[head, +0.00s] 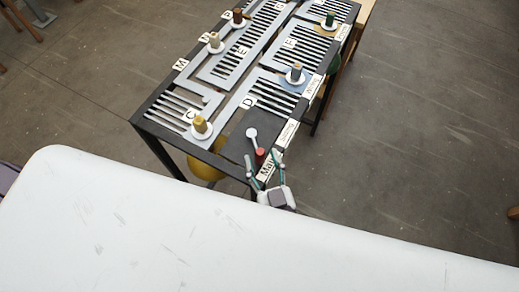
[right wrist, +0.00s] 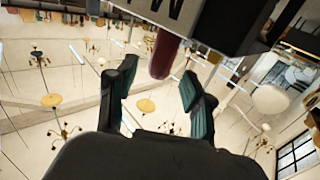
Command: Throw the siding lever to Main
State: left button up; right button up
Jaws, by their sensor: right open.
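The siding lever is a pale bar with a round white end (head: 252,132) and a red knob (head: 260,153), on a dark panel (head: 228,146) at the table's near right corner. The knob lies by the edge, near the "Main" label (head: 267,167); the "Siding" label (head: 287,133) is farther along that edge. My right gripper (head: 264,163) is open at the edge, its fingers either side of the knob in the head view. In the right wrist view a dark red handle (right wrist: 164,55) shows beyond and between the open fingers (right wrist: 158,95); contact is not visible. My left gripper is out of view.
The black-framed table (head: 160,143) carries grey track plates with slots and letter labels. Several capped pegs stand on white discs, the nearest a yellow one (head: 201,125). A yellow round thing (head: 205,168) is below the table. The floor to the right (head: 420,140) is clear.

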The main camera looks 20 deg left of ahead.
jog(key=v, duration=0.9)
jog(key=shift+s, duration=0.1)
jog(key=s+d+f+g+h+b, duration=0.1)
jog(key=d+f+g+h+b, duration=0.2)
jog(key=f, duration=1.4)
jog(key=s+d+f+g+h+b, duration=0.1)
jog(key=d+f+g+b, duration=0.3)
jog(key=f, duration=1.4)
jog(key=s+d+f+m+g+h+b, duration=0.1)
jog(key=s+d+f+g+h, duration=0.1)
jog(key=s+d+f, duration=0.3)
jog(key=s+d+f+m+g+h+b, duration=0.1)
jog(key=s+d+f, duration=0.4)
jog(key=f, duration=0.6)
jog(key=s+d+f+m+g+h+b, duration=0.2)
jog(key=s+d+f+g, duration=0.2)
jog(key=d+f, duration=0.4)
jog(key=shift+s+d+f+h, duration=0.3)
jog(key=shift+s+d+f, duration=0.05)
jog(key=shift+s+d, duration=0.25)
